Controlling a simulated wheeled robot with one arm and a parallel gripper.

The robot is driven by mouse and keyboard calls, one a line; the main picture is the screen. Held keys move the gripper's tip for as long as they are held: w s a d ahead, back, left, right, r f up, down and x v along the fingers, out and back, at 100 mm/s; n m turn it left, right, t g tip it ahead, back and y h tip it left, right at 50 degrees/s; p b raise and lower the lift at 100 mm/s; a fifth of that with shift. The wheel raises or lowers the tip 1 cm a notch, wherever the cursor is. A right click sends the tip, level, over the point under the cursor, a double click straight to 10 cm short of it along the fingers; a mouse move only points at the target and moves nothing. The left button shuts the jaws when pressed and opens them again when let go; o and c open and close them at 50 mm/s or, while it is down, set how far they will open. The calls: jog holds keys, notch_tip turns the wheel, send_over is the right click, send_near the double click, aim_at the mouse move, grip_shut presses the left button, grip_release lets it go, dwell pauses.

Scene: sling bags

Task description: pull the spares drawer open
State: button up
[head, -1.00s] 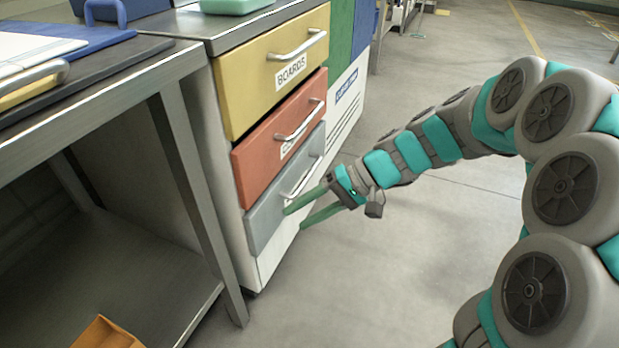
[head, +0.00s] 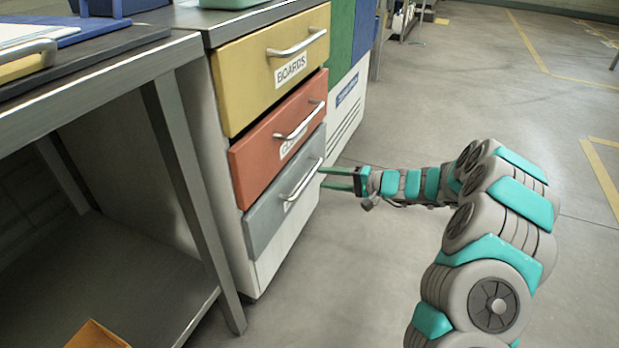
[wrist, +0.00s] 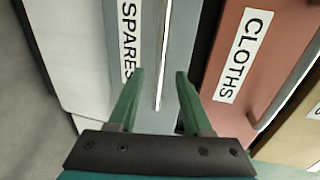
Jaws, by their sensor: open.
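The spares drawer (head: 283,205) is the grey one, lowest of three in the cabinet, and it looks shut or nearly so. Its silver bar handle (head: 302,181) runs along the front. My gripper (head: 321,178) is open and empty, at the handle's right end, pointing at the drawer front. In the wrist view the SPARES label (wrist: 129,38) is at the left. The handle (wrist: 163,50) shows between my two green fingers (wrist: 160,74), roughly parallel to them. I cannot tell whether the fingertips reach past the bar.
The red CLOTHS drawer (head: 262,158) and yellow BOARDS drawer (head: 250,85) sit above. A metal table (head: 175,140) stands left of the cabinet, with an orange object (head: 95,335) low down. The floor (head: 430,120) in front of the drawers is open.

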aim_at(309, 175)
jog(key=x, duration=0.6)
grip_shut()
dwell(0.3)
dwell(1.1)
